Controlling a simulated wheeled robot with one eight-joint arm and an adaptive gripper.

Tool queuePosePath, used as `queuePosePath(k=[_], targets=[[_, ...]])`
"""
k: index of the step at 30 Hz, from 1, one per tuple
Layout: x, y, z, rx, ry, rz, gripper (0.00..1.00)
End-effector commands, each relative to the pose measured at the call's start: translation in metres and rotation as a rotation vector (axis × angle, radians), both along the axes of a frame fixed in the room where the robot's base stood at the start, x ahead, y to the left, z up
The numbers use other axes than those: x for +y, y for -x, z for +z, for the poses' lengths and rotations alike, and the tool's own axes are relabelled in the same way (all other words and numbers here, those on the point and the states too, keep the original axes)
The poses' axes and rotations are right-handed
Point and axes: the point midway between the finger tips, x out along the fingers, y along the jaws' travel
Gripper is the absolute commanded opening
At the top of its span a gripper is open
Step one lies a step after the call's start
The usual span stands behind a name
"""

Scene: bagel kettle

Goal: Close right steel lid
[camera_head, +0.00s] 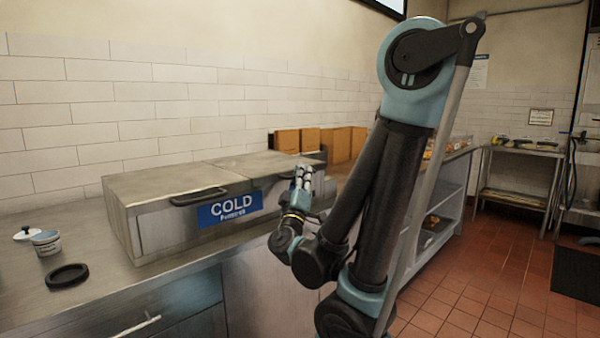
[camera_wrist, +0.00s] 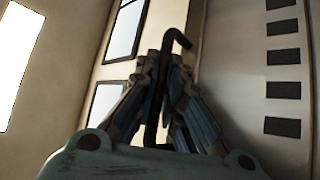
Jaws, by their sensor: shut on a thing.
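The steel cold box has two lids. The right steel lid (camera_head: 262,163) lies down, about level with the left lid (camera_head: 165,182); I cannot tell whether a small gap is left under it. My gripper (camera_head: 302,174) is at the front edge of the right lid, pointing up. In the wrist view my gripper (camera_wrist: 165,85) is closed around a dark curved handle (camera_wrist: 180,40), which sticks up between the fingers. In the head view that handle is mostly hidden by my gripper. The left lid has its own black handle (camera_head: 199,197).
A small tub (camera_head: 46,243) and a black ring-shaped lid (camera_head: 67,276) lie on the counter (camera_head: 110,290) at left. Brown boxes (camera_head: 287,141) stand behind the box. A shelf unit (camera_head: 455,190) is at right. The red tile floor (camera_head: 490,290) is open.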

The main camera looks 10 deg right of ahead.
Motion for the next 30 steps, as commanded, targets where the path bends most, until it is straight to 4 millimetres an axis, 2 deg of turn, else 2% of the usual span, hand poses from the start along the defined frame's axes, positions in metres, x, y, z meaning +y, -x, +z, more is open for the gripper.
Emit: queuePosePath(k=[8, 25, 26, 27, 30], targets=[[-0.009, 0.0, -0.01, 0.007, -0.007, -0.01, 0.0], [-0.007, -0.009, -0.016, 0.017, -0.006, -0.006, 0.0], [-0.007, -0.01, -0.016, 0.018, -0.006, -0.006, 0.14], [-0.007, -0.01, -0.016, 0.018, -0.005, -0.006, 0.18], [-0.007, -0.01, -0.016, 0.016, -0.004, -0.008, 0.18]])
